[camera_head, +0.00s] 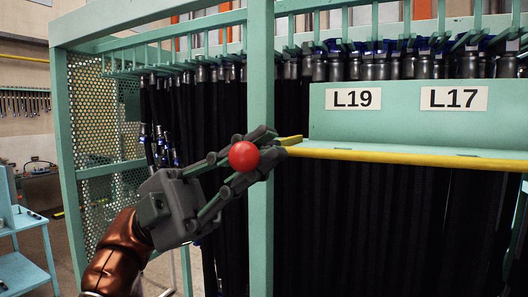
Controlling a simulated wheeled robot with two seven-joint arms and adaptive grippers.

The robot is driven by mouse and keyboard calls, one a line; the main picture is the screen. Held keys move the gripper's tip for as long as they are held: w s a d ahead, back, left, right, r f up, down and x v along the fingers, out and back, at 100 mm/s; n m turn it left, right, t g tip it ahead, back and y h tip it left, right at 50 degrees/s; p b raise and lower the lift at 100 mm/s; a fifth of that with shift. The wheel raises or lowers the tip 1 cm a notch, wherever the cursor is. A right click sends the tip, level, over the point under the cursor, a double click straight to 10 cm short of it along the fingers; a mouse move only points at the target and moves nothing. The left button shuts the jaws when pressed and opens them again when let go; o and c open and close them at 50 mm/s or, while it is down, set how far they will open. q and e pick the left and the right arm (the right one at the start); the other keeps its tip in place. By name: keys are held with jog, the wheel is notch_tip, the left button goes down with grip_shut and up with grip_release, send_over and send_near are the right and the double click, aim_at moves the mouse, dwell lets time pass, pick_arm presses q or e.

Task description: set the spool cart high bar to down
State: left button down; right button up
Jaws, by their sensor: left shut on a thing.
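The teal spool cart (261,90) fills most of the head view, with black hoses hanging inside it. A yellow bar (400,156) runs level across its front, below the L19 and L17 labels. A round red knob (243,155) shows just left of the bar's left end, in front of the teal post. My left gripper (262,150) reaches in from the lower left, its two fingers on either side of the red knob and shut on it. The fingertips are close to the yellow end piece; they hide how the knob joins the bar. My right gripper is not in view.
A perforated teal side panel (104,150) stands at the left of the cart. A blue shelf cart (27,245) is at the far left. A row of hose fittings (400,68) hangs along the top rail. Open floor shows at the lower left.

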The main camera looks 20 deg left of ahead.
pick_arm(q)
jog(key=shift+s+d+f, duration=0.15)
jog(key=shift+d+f, duration=0.05)
jog(key=shift+f, duration=0.1)
jog(key=c, duration=2.3)
grip_release()
jog(key=shift+a, duration=0.1)
jog(key=shift+o, duration=0.6)
jog(key=shift+s+a, duration=0.1)
jog(key=shift+s, duration=0.05)
jog(key=shift+o, duration=0.4)
jog(key=shift+r, duration=0.1)
jog(key=v, duration=1.2)
